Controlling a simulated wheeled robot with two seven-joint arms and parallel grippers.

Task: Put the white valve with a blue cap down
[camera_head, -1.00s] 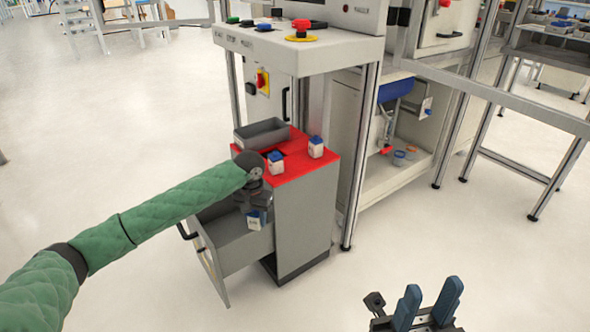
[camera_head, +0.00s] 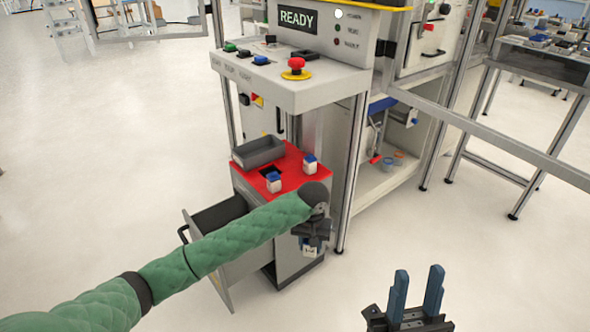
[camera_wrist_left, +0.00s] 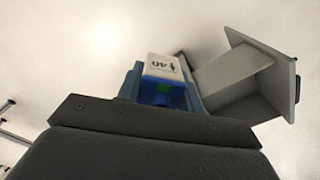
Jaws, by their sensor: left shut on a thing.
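A white valve with a blue cap (camera_wrist_left: 165,68) is held between the blue fingers of my left gripper (camera_wrist_left: 162,92) in the left wrist view. In the head view, my left gripper (camera_head: 312,240) is in front of the grey cabinet's right side, and the valve's white body (camera_head: 309,251) shows below it; its cap is mostly hidden there. Two similar valves stand upright on the red cabinet top, one near the front (camera_head: 273,183) and one farther right (camera_head: 310,164). My right gripper (camera_head: 417,292) is open and empty at the lower right, fingers apart.
A grey bin (camera_head: 258,151) sits at the back of the red top (camera_head: 290,178), beside a dark opening. The cabinet's drawer (camera_head: 216,214) is pulled out and also shows in the wrist view (camera_wrist_left: 240,85). A machine panel with a red button (camera_head: 296,66) overhangs behind.

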